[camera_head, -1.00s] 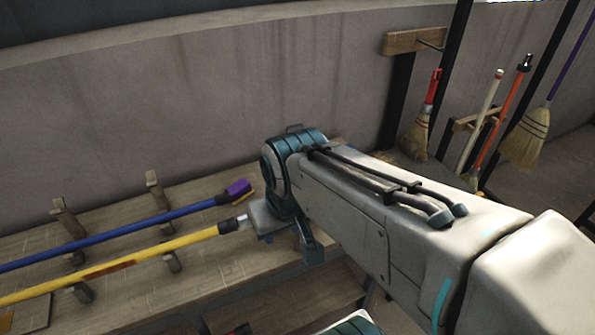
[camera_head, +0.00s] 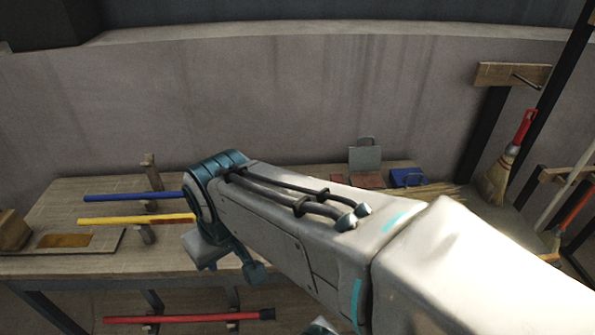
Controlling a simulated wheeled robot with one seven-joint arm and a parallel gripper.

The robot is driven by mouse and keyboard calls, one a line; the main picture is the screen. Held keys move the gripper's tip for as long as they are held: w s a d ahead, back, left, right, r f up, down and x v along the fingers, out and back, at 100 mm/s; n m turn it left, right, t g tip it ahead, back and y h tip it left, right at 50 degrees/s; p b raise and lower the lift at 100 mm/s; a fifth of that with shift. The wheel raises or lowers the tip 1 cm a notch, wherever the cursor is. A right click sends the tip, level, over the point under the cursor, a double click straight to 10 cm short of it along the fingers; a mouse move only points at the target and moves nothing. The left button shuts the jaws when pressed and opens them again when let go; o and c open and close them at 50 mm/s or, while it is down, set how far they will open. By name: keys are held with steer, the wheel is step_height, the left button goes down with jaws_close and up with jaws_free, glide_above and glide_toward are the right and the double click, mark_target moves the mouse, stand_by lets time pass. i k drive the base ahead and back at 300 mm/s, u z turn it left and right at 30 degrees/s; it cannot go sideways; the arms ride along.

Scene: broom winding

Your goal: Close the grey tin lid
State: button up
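A grey upright panel with a small tab on top, which looks like the raised grey tin lid (camera_head: 365,159), stands at the back of the bench, right of the middle. Its lower edge and the tin's body are partly hidden behind my arm. Reddish-brown pieces (camera_head: 369,181) lie just in front of it. My arm crosses the middle of the view from the lower right, with its far joint over the bench's front. I cannot make out my gripper's fingers.
The wooden bench (camera_head: 75,200) runs along the wall. Blue (camera_head: 130,197) and yellow (camera_head: 125,220) handles lie on it at left, with a wooden box (camera_head: 12,230). A blue box (camera_head: 407,178) sits right of the lid. A red handle (camera_head: 180,318) is below. Brooms (camera_head: 500,175) hang at right.

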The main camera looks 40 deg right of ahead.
mark_target(361, 158)
steer(key=u, duration=0.5)
steer(key=k, duration=1.05)
steer(key=z, duration=1.7)
steer(key=i, duration=1)
